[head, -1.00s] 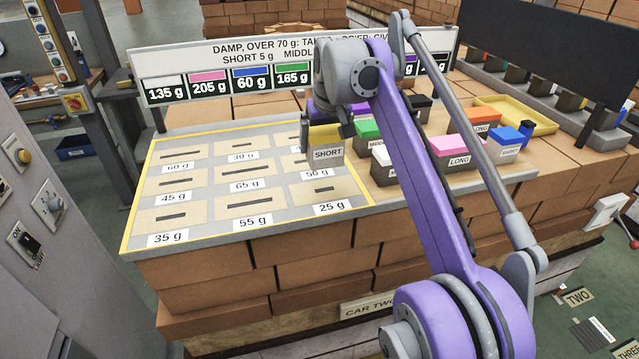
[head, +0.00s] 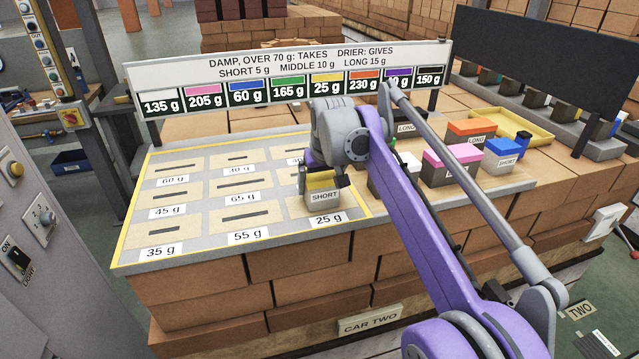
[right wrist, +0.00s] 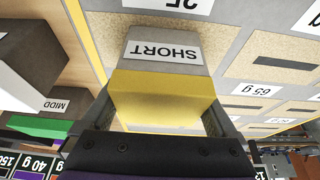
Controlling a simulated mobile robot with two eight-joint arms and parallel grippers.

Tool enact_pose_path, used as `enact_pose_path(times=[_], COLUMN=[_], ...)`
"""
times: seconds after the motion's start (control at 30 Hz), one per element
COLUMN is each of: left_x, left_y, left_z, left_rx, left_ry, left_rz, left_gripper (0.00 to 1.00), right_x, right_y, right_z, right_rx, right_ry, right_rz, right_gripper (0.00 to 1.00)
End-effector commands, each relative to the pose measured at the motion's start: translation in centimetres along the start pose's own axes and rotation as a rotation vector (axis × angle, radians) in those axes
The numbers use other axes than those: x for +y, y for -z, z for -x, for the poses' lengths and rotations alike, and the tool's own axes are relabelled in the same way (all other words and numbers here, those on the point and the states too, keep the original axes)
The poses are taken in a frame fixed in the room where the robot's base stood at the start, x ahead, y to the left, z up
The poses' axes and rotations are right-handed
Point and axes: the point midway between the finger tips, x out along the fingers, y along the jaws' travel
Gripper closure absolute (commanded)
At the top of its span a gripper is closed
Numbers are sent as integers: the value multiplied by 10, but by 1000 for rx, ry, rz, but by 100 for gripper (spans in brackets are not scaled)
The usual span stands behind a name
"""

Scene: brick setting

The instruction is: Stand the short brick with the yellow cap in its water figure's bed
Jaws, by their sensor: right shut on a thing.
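The short brick (head: 322,197) is grey with a yellow cap and a "SHORT" label. My right gripper (head: 322,178) is shut on it at the cap. In the right wrist view the cap (right wrist: 162,98) sits between the two fingers. The brick looks upright over the front right bed of the grey bed board (head: 190,257), just behind the "25 g" label (head: 328,219). It hides most of that bed and its slot. I cannot tell whether it touches the board. The sign (head: 300,80) gives 25 g beside yellow. My left gripper is not in view.
Slotted beds with other gram labels, such as "55 g" (head: 248,236), lie to the left, empty. Right of the board stand bricks with pink (head: 452,155), orange (head: 471,128) and blue (head: 503,147) caps. A yellow tray (head: 515,122) lies behind them.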

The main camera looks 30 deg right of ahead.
Motion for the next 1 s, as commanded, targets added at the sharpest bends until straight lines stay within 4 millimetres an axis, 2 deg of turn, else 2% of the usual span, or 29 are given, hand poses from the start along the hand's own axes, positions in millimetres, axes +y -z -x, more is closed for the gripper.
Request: enact_pose_path(times=[0.03,0.07,0.3,0.43,0.57,0.8,1.0], left_x=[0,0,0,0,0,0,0], left_y=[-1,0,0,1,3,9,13], left_z=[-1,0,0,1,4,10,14], left_rx=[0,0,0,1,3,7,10], left_ry=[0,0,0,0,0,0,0], left_rz=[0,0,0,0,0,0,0], left_gripper=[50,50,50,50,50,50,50], right_x=[0,0,0,0,0,0,0], right_y=[-1,0,0,1,1,2,2], right_z=[-2,-1,0,9,31,84,114], right_rx=[0,0,0,0,0,1,0], right_ry=[0,0,0,0,0,0,0], right_rz=[0,0,0,0,0,0,0], right_gripper=[5,0,0,0,0,0,0])
